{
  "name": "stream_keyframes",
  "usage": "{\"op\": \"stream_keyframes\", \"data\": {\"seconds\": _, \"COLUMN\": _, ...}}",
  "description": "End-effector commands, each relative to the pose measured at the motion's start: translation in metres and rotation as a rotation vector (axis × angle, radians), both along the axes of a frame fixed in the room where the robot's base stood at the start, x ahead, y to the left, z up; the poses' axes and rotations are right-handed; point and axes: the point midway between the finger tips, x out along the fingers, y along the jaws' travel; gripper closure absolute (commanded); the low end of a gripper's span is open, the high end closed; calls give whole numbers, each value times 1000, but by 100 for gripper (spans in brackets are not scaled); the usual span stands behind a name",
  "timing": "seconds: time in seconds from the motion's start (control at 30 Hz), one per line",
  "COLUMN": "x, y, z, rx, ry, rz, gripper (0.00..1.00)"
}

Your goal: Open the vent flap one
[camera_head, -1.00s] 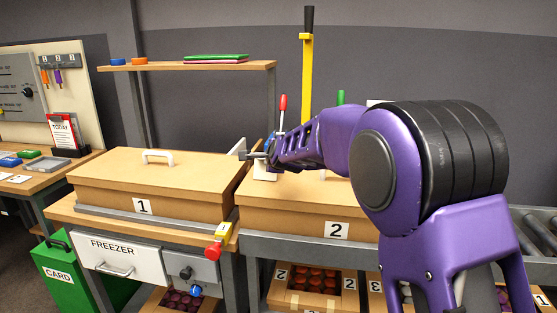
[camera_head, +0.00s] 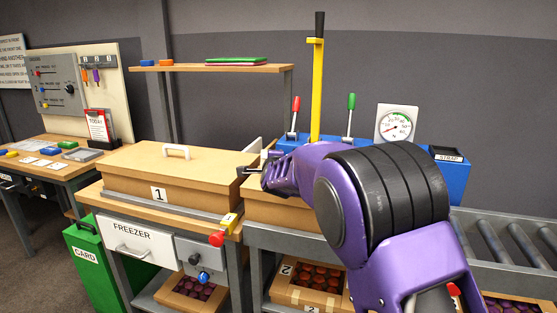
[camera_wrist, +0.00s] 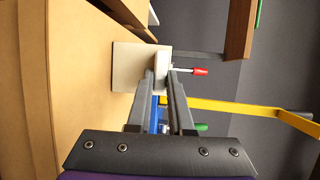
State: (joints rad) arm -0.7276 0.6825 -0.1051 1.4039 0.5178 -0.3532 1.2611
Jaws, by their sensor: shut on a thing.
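Box 1 (camera_head: 190,190), a cardboard box with a lid and a white handle, stands on the left bench. At its right end is a pale vent flap (camera_head: 254,146), which shows in the wrist view as a light plate (camera_wrist: 126,66) with a raised tab (camera_wrist: 162,66). My gripper (camera_wrist: 161,78) is shut on the tab, with one finger on either side. In the head view my gripper (camera_head: 250,166) is at the right end of box 1, partly hidden by my purple arm. How far the flap stands open is unclear.
A second cardboard box (camera_head: 280,213) stands right beside box 1, largely hidden by my arm. Behind are a blue unit (camera_head: 455,178) with red and green levers, a tall yellow lever (camera_head: 316,85) and a gauge (camera_head: 396,124). A wooden shelf (camera_head: 225,68) overhangs the back.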

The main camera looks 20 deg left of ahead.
Motion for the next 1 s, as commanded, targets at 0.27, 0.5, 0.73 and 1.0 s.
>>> {"op": "stream_keyframes", "data": {"seconds": 0.27, "x": 0, "y": 6, "z": 0, "rx": 0, "ry": -18, "rz": 0, "gripper": 100}}
{"op": "stream_keyframes", "data": {"seconds": 0.5, "x": 0, "y": 7, "z": 0, "rx": 1, "ry": -20, "rz": 0, "gripper": 100}}
{"op": "stream_keyframes", "data": {"seconds": 0.73, "x": 0, "y": 7, "z": 0, "rx": 1, "ry": -20, "rz": 0, "gripper": 68}}
{"op": "stream_keyframes", "data": {"seconds": 1.0, "x": 0, "y": 7, "z": 0, "rx": 1, "ry": -18, "rz": 0, "gripper": 50}}
